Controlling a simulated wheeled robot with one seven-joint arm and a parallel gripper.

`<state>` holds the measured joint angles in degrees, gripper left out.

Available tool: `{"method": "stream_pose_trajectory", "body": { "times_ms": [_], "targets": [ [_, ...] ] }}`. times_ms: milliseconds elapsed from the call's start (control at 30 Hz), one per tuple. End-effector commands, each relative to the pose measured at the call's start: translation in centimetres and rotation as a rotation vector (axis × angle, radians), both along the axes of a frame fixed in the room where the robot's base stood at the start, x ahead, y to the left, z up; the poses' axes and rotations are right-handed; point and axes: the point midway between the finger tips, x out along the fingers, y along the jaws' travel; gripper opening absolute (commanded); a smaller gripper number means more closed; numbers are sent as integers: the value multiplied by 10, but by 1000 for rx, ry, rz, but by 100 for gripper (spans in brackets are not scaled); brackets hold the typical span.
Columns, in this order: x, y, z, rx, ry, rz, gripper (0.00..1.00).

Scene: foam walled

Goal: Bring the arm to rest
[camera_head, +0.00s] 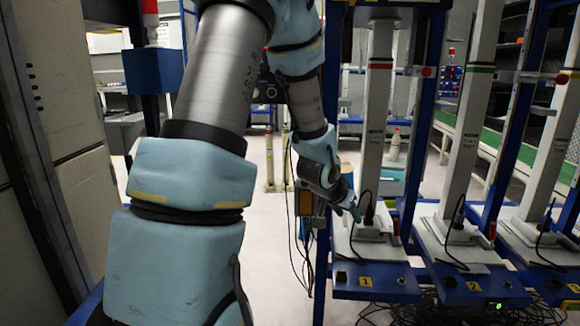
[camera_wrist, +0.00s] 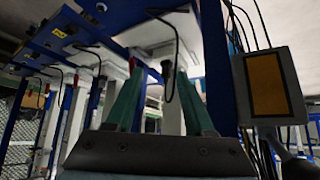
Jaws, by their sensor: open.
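My arm reaches forward from the near left in the head view, in light blue and grey segments. My gripper (camera_head: 347,207) is at its far end, beside the first test station (camera_head: 372,247). In the wrist view my gripper (camera_wrist: 160,95) shows two green fingers spread apart with nothing between them. A blue frame, a white column and a black cable show behind and between the fingers. I cannot tell from the head view how close the fingertips are to the station's plate.
Stations marked 2 (camera_head: 465,250) and 3 (camera_head: 540,245) stand to the right. A grey box with an orange panel (camera_wrist: 267,85) is right of my gripper on the blue frame. Loose cables (camera_head: 460,312) lie on the floor. A tall cabinet (camera_head: 60,110) is at left.

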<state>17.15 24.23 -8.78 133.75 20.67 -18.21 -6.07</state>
Motion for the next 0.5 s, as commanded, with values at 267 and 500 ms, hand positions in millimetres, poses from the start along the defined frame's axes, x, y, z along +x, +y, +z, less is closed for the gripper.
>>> {"method": "stream_pose_trajectory", "body": {
  "times_ms": [267, 500],
  "targets": [
    [-61, 150, 19, 187, 260, 355, 53],
    [-141, 212, 32, 212, 504, 565, 53]
  ]
}}
